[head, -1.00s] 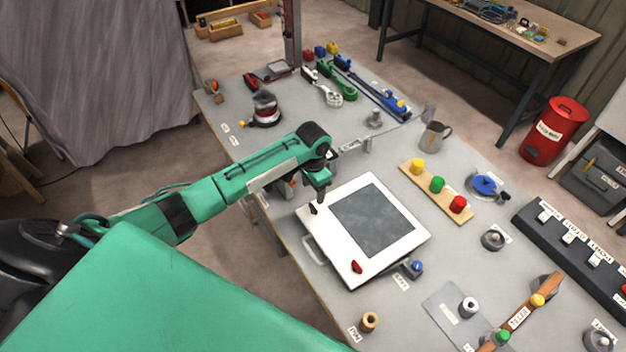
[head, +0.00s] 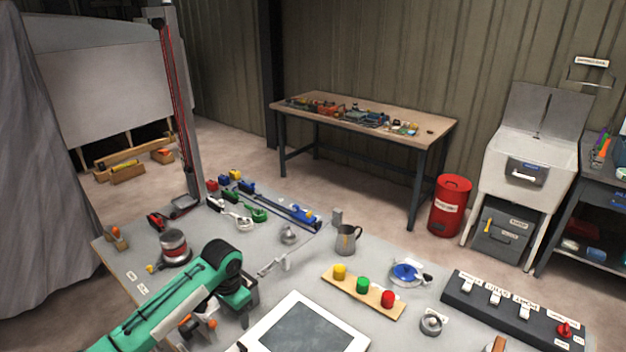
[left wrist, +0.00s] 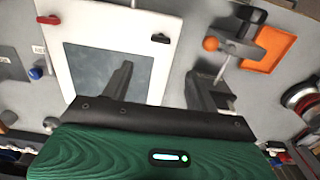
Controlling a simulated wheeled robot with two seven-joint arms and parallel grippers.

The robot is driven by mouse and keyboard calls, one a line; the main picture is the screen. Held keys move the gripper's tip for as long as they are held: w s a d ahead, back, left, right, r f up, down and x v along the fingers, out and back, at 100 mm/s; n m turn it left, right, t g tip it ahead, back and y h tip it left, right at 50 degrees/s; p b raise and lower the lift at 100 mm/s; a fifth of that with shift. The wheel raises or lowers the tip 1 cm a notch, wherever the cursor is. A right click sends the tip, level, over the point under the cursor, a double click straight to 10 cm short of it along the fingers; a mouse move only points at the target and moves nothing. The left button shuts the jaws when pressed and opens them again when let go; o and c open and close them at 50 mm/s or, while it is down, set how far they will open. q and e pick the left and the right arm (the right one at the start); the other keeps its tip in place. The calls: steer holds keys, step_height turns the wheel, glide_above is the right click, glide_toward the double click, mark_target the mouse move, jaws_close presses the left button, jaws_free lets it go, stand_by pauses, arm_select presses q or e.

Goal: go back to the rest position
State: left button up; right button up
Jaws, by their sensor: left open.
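My left gripper (head: 240,300) is at the lower left in the head view, beside the far left corner of a white-framed panel with a grey window (head: 305,332). Its fingertips are hard to make out there. In the left wrist view the two dark fingers of my left gripper (left wrist: 165,82) stand wide apart, with nothing held between them. One finger overlaps the panel's window in that view. The other is beside a clamp with an orange ball (left wrist: 210,44). My right gripper is in neither view.
A sander-like red and grey tool (head: 174,248) stands left of my arm. A metal jug (head: 347,240), a wooden strip with coloured knobs (head: 362,292) and a dark switch board (head: 512,310) lie to the right. A red bin (head: 449,205) stands on the floor.

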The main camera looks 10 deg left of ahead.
arm_select(q)
steer(key=s+d+f+t+h, duration=0.1)
steer(key=s+d+f, duration=0.2)
steer(key=s+d, duration=0.35)
steer(key=s+d+f+t+h, duration=0.1)
steer(key=s+d+f, duration=0.2)
steer(key=s, duration=0.7)
steer(key=s+a+r+n+t+y, duration=0.1)
steer(key=s+a+r+n, duration=0.1)
steer(key=s, duration=0.6)
steer(key=s+a+r+n+t+y, duration=0.1)
steer(key=s+a+r+n, duration=0.15)
steer(key=s, duration=0.55)
step_height(320, 180, down, 32)
steer(key=g+b, duration=0.2)
steer(key=b, duration=0.1)
steer(key=s+a+f+b, duration=0.1)
steer(key=s+f, duration=0.8)
steer(key=f, duration=0.3)
steer(key=s+a+f+g+b, duration=0.1)
steer(key=s+a+f, duration=0.1)
steer(key=s+f, duration=0.8)
step_height(320, 180, down, 2)
steer(key=shift+m, duration=0.45)
